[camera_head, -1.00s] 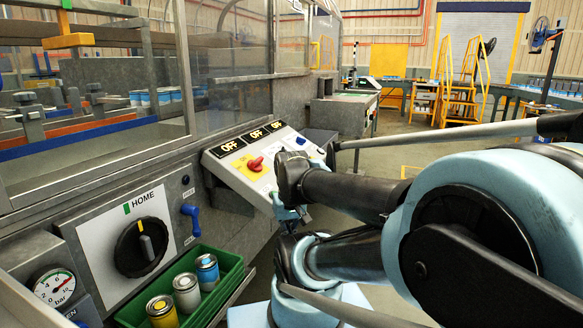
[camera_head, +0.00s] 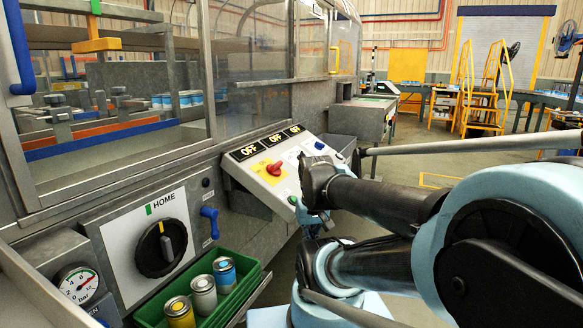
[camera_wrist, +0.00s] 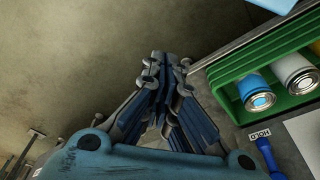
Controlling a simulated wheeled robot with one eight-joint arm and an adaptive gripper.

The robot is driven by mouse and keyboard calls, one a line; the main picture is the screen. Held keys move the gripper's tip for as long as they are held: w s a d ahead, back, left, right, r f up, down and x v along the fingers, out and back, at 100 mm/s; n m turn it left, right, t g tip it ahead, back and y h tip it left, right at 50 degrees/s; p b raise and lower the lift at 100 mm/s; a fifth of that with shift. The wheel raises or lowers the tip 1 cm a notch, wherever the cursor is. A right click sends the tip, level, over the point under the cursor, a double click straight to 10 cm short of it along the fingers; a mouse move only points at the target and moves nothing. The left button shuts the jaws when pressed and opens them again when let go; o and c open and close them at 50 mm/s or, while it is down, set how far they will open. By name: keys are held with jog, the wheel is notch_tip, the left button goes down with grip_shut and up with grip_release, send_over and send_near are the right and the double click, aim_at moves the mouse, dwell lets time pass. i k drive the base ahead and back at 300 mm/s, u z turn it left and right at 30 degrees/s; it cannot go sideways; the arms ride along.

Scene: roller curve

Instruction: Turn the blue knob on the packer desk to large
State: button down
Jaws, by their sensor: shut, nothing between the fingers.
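My gripper (camera_wrist: 165,75) shows in the wrist view with its fingers together and nothing between them, above bare floor. In the head view it (camera_head: 318,222) hangs low in front of the sloped panel, partly hidden by my arm. A small blue knob (camera_head: 319,145) shows on the upper right of the sloped control panel (camera_head: 258,192), well above my gripper and apart from it. Its setting is too small to read. A desk (camera_head: 362,110) with a greenish top stands farther back; I cannot tell whether it is the packer desk, and no blue knob is clear on it.
A red knob (camera_head: 274,169) sits on a yellow plate below several OFF displays. A black HOME dial (camera_head: 160,249), a blue handle (camera_head: 210,222) and a green tray (camera_head: 247,290) of cans are at left. Open floor lies toward yellow stairs (camera_head: 484,98).

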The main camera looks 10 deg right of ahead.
aim_at(318, 145)
jog(key=u, duration=0.05)
jog(key=k, duration=1.15)
jog(key=z, duration=0.75)
jog(key=i, duration=1.75)
jog(key=u, duration=0.7)
